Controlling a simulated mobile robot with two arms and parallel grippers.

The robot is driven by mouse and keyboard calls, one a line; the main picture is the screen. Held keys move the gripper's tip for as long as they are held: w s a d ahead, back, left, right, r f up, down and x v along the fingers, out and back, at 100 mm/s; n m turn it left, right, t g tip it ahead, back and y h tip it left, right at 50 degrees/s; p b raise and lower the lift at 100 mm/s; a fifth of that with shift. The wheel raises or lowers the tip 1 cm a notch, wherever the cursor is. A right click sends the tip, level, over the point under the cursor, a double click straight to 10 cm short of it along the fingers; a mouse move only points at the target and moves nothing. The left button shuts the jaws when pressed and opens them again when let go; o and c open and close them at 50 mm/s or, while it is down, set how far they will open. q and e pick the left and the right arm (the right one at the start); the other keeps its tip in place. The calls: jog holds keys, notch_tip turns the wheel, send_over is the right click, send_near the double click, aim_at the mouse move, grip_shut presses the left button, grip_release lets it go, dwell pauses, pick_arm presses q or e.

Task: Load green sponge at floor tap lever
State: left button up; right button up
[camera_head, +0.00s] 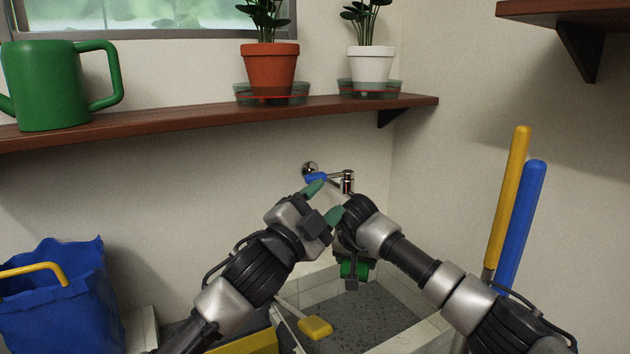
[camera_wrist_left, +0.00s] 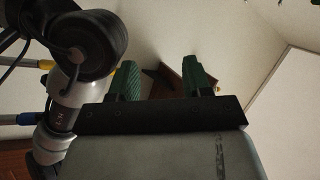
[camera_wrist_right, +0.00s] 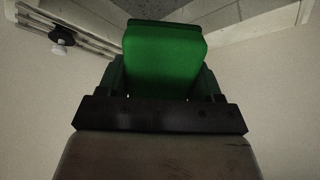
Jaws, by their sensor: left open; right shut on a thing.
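The tap (camera_head: 347,182) with a blue lever (camera_head: 316,177) sticks out of the wall above the floor basin. My left gripper (camera_head: 325,202) is open, with one green fingertip just below the blue lever; whether they touch is unclear. Its two fingers stand apart with nothing between them in the left wrist view (camera_wrist_left: 156,82). My right gripper (camera_wrist_right: 162,88) is shut on the green sponge (camera_wrist_right: 163,55), which fills the space between its fingers. In the head view the sponge (camera_head: 362,270) is partly hidden, held above the basin below the tap.
The basin (camera_head: 432,330) has a grey speckled floor and pale walls; a yellow-headed brush (camera_head: 315,327) lies in it. A blue bag (camera_head: 55,305) stands left. Yellow (camera_head: 508,195) and blue (camera_head: 522,225) handles lean right. A wooden shelf (camera_head: 190,118) holds a watering can (camera_head: 45,85) and pots.

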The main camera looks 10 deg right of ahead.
pick_arm(q)
jog(key=w+m+y, duration=0.1)
jog(key=w+y, duration=0.3)
jog(key=w, duration=0.1)
jog(key=m+t+y, duration=0.1)
jog(key=t+y, duration=0.1)
jog(key=y, duration=0.3)
send_near(330, 176)
jog(key=w+a, duration=0.1)
jog(key=a, duration=0.2)
jog(key=shift+d+x, duration=0.2)
jog(key=shift+x, duration=3.55)
jog(key=shift+s, duration=0.1)
jog(key=shift+f, duration=0.1)
grip_shut()
